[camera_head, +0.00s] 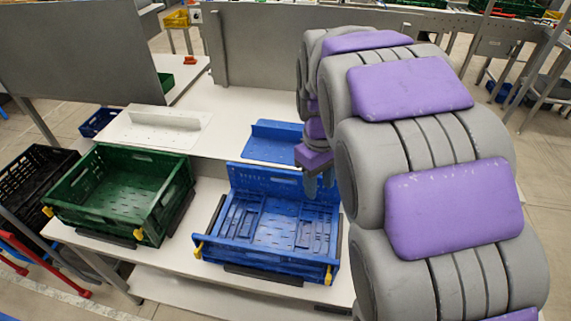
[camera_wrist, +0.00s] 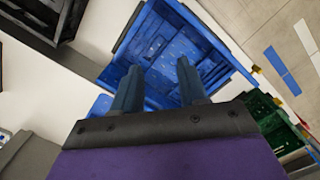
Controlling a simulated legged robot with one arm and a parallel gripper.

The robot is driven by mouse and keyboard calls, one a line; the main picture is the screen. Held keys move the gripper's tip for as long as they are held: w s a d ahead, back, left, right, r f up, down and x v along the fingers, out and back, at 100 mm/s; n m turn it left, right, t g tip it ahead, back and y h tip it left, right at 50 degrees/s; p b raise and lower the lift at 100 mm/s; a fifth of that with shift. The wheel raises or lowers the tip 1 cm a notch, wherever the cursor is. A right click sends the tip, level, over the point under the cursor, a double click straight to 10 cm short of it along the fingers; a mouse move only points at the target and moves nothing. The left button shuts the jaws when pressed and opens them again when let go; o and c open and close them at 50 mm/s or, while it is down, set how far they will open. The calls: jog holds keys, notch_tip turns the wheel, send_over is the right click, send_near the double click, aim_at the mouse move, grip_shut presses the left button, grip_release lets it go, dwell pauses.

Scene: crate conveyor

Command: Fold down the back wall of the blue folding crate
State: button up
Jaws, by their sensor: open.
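The blue folding crate (camera_head: 265,262) stands on the white table in the head view. Its back wall (camera_head: 262,181) is upright. Side panels appear to lie flat inside it, and yellow latches show at its front corners. My gripper (camera_head: 318,190) is at the right part of the back wall, fingers pointing down. In the wrist view, the two fingers of my gripper (camera_wrist: 158,72) are apart with nothing between them, and the blue crate (camera_wrist: 222,38) lies beyond them. I cannot tell whether the fingers touch the wall. My arm hides the area right of the crate.
A green crate (camera_head: 90,219) with upright walls stands left of the blue one. Behind are a blue angled plate (camera_head: 270,146) and a white angled plate (camera_head: 135,132). A black crate (camera_head: 28,180) is at far left. Grey panels border the back.

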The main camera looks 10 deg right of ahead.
jog(key=w+n+p, duration=0.3)
jog(key=w+n, duration=0.1)
jog(key=w, duration=0.9)
jog(key=n+t+p, duration=0.1)
jog(key=n+p, duration=0.1)
jog(key=n, duration=0.2)
send_near(286, 171)
notch_tip(286, 171, down, 9)
jog(key=b, duration=0.3)
jog(key=shift+d, duration=0.15)
jog(key=shift+r, duration=0.1)
jog(key=shift+c, duration=0.4)
grip_shut()
